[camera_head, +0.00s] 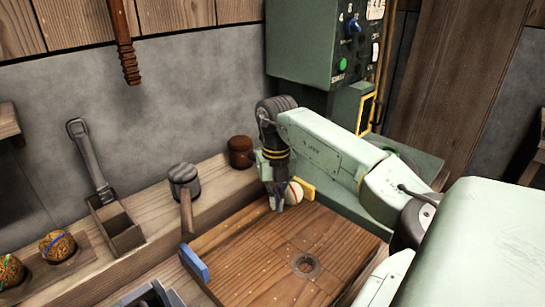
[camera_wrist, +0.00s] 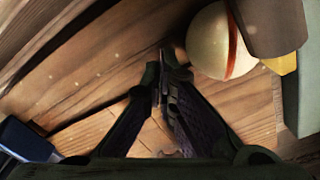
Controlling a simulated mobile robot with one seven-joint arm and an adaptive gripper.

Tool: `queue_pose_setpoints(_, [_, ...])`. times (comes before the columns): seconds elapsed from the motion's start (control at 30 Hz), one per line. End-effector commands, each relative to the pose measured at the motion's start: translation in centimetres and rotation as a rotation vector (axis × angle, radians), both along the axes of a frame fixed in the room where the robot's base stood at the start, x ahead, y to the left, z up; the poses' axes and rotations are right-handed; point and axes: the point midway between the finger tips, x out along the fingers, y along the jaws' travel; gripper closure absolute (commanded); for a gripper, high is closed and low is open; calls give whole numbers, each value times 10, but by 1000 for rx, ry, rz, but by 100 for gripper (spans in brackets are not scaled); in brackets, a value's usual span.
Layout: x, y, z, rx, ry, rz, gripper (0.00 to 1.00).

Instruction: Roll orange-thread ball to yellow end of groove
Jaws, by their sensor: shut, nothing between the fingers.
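A cream ball with an orange-red thread band (camera_head: 294,194) sits close to the yellow end piece (camera_head: 307,187) at the far right of the wooden board (camera_head: 270,249). In the wrist view the ball (camera_wrist: 212,44) is right of my fingertips, with the yellow piece (camera_wrist: 284,64) just beyond it; whether they touch is unclear. The blue end piece (camera_head: 195,263) is at the board's left and shows lower left in the wrist view (camera_wrist: 28,140). My gripper (camera_head: 277,206) is shut and empty, its tips low beside the ball on the blue-end side. The groove is hard to make out.
Two patterned balls (camera_head: 57,246) lie at left. A round drain (camera_head: 306,265) is in the board. A green machine cabinet (camera_head: 318,40) stands behind.

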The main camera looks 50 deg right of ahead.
Motion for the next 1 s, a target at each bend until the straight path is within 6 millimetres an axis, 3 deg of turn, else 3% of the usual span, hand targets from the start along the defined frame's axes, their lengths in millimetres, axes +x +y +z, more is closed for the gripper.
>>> queue_pose_setpoints(0.37, [0,1,0,0,0,0,100])
queue_pose_setpoints(0.73, [1,25,0,-1,0,0,100])
queue_pose_setpoints(1.0, [2,25,26,-1,-1,-1,100])
